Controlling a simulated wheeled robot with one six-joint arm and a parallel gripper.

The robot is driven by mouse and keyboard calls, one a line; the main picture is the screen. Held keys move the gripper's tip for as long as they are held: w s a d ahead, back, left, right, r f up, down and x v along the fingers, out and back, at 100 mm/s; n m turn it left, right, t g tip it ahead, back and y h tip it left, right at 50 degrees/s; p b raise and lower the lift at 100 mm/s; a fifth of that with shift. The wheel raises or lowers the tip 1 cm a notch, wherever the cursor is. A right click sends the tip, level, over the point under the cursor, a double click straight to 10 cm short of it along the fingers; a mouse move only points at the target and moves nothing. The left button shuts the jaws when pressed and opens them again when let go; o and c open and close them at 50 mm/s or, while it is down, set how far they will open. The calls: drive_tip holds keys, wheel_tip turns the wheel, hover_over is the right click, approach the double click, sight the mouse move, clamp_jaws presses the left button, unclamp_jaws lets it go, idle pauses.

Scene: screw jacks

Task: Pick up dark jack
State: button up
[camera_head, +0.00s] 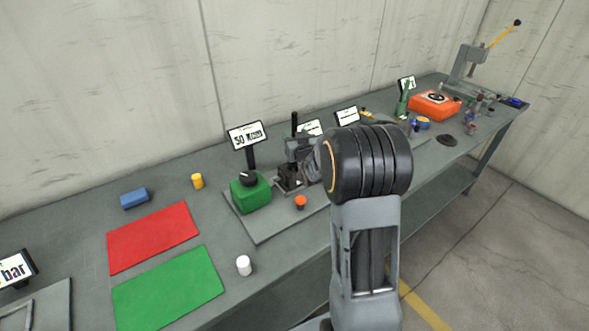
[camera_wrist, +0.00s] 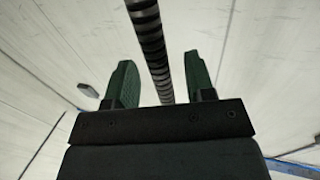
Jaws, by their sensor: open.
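The dark jack (camera_head: 289,181) seems to be the dark grey piece standing on a grey plate on the bench, right of the green block in the head view. A black upright rod rises above it. Grey parts close around it look like my gripper's end, partly hidden by my arm. In the wrist view my gripper (camera_wrist: 158,62) has two dark green fingers apart. A black ribbed rod (camera_wrist: 150,40), probably the jack's screw, runs between them with gaps on both sides. The jack's base is out of the wrist view.
A green block with a black knob (camera_head: 250,193) stands close left, an orange-topped piece (camera_head: 300,202) in front. Red (camera_head: 152,237) and green mats (camera_head: 168,290) lie left. A white cylinder (camera_head: 244,265) stands near the front edge. An orange block (camera_head: 435,106) is far right.

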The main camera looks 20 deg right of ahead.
drive_tip(key=shift+w+d, duration=0.1)
drive_tip(key=shift+w, duration=0.5)
clamp_jaws()
idle(1.0)
